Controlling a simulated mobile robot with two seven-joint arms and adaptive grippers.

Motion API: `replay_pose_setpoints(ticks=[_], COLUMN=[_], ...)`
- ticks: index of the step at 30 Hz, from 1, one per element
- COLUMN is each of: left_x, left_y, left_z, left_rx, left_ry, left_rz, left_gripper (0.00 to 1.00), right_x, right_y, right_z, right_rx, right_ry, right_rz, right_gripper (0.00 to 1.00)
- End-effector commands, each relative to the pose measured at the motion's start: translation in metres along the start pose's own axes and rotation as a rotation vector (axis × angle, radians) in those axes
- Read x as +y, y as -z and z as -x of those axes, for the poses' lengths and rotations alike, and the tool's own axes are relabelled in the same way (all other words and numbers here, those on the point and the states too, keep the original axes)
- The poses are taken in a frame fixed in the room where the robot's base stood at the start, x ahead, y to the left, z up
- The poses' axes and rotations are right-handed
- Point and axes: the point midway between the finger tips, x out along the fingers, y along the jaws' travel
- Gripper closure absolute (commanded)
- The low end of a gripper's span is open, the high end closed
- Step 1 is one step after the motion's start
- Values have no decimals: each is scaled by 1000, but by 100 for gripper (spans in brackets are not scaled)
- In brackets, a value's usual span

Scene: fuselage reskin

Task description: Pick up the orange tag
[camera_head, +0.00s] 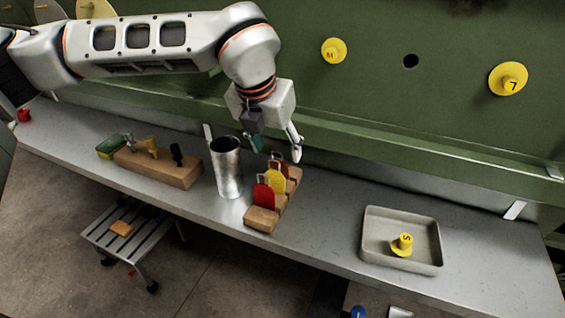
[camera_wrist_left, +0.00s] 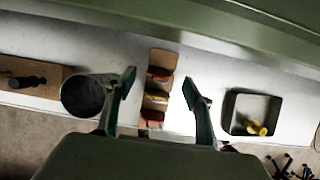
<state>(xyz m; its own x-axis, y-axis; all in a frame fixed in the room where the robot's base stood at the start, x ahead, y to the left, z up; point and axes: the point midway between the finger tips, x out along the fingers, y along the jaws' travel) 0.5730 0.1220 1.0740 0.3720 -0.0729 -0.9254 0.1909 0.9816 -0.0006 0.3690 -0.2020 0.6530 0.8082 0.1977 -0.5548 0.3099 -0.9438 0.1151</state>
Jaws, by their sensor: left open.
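The orange tag (camera_head: 281,167) stands in the wooden rack (camera_head: 262,218) on the bench, behind a yellow tag (camera_head: 275,181) and a red tag (camera_head: 263,195). Its upper part is partly hidden near my gripper in the head view. In the left wrist view the orange tag (camera_wrist_left: 159,73) is the farthest of the three in the rack. My left gripper (camera_head: 278,154) is open and empty, just above the far end of the rack. In the left wrist view its fingers (camera_wrist_left: 158,78) stand apart on either side of the tags. My right gripper is not in view.
A metal cup (camera_head: 228,170) stands close left of the rack. A wooden tool block (camera_head: 170,170) is further left. A grey tray (camera_head: 376,250) holding a yellow plug (camera_head: 402,244) is to the right. The green panel (camera_head: 450,130) rises behind the bench. Bench between rack and tray is clear.

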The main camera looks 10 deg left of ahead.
Motion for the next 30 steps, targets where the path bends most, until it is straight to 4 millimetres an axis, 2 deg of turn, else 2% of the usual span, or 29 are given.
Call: replay_pose_setpoints(ticks=[9, 18, 26, 30], left_x=[0, 1, 1, 1], left_y=[3, 7, 7, 7], left_z=[-32, -70, -73, -73], left_rx=[3, 2, 1, 1], left_ry=[0, 0, 0, 0], left_rz=[0, 0, 0, 0], left_gripper=[47, 47, 47, 79], right_x=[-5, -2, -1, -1], right_y=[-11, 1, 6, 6], right_z=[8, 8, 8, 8], right_rx=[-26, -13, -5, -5], right_ry=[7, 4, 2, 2], right_rz=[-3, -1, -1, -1], right_gripper=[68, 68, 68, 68])
